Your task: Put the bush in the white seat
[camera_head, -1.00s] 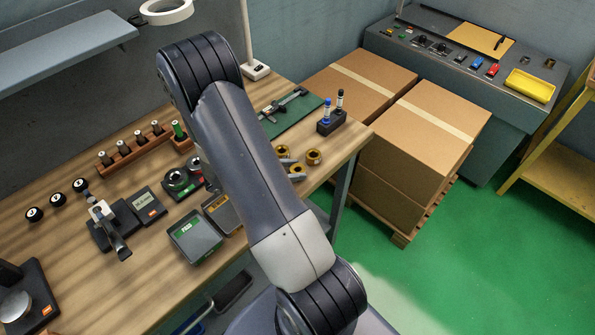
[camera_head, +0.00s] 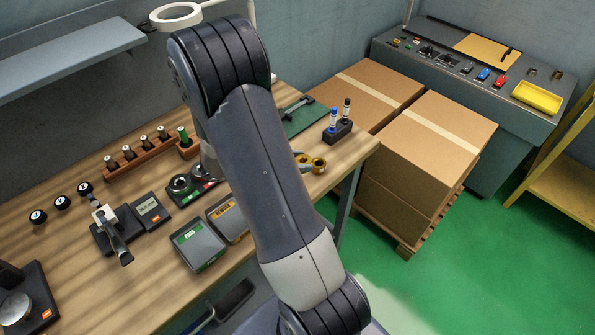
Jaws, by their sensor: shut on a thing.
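Several brass-coloured rings (camera_head: 318,165), which may be bushes, lie near the bench's right end, partly covered by my arm.
Left of my arm on the wooden bench (camera_head: 75,262) are a wooden rack (camera_head: 138,163), a gauge with a display (camera_head: 151,211) and a green-labelled bin (camera_head: 197,247). A black holder with markers (camera_head: 338,132) stands at the right end. Cardboard boxes (camera_head: 430,140) stand beyond.

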